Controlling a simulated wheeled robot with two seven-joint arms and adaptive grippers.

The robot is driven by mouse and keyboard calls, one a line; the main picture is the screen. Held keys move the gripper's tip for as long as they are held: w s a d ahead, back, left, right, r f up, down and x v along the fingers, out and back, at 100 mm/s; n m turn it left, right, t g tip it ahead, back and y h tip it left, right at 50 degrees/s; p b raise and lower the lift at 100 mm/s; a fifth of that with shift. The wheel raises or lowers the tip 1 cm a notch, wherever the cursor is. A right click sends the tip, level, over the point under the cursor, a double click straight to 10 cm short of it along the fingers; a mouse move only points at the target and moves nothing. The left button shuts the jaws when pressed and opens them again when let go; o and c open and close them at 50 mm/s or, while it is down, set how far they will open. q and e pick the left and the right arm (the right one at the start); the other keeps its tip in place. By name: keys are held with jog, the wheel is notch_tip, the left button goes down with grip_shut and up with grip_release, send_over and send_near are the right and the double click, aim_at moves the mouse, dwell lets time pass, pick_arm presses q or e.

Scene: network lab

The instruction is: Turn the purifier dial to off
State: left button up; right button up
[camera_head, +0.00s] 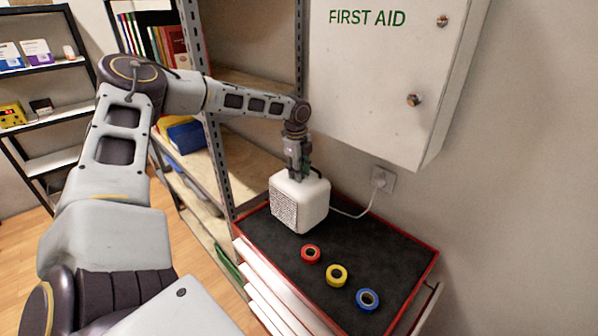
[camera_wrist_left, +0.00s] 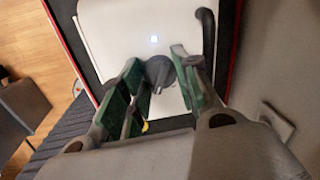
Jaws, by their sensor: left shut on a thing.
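The purifier (camera_head: 308,208) is a white rounded cube with a perforated front, standing at the back of the dark-topped red cabinet. My left gripper (camera_head: 297,172) points down onto its top. In the left wrist view the purifier's white top (camera_wrist_left: 115,35) carries a small lit light (camera_wrist_left: 153,39) and a grey round dial (camera_wrist_left: 160,72). The green-padded fingers of my left gripper (camera_wrist_left: 163,88) are on both sides of the dial, shut on it. The dial's markings cannot be read. My right gripper is not in view.
Red (camera_head: 310,253), yellow (camera_head: 337,275) and blue (camera_head: 367,299) tape rolls lie on the cabinet's dark top (camera_head: 390,255). A white first aid cabinet (camera_head: 375,75) hangs above. A cord runs from the purifier to a wall outlet (camera_head: 383,179). Shelving (camera_head: 250,150) stands behind the arm.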

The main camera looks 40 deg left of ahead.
pick_arm(q)
jog(key=shift+n+b, duration=0.3)
jog(key=shift+n, duration=1.1)
jog(key=n, duration=0.3)
jog(key=shift+y, duration=0.3)
jog(key=n+b, duration=0.1)
jog(key=n, duration=0.6)
jog(key=shift+w+d+g, duration=0.1)
jog(key=shift+w+g, duration=0.05)
jog(key=shift+g, duration=0.15)
jog(key=n, duration=0.9)
jog(key=shift+w+g+b, duration=0.1)
jog(key=shift+g+b, duration=0.3)
jog(key=shift+n, duration=0.7)
jog(key=shift+r, duration=0.1)
jog(key=o, duration=0.8)
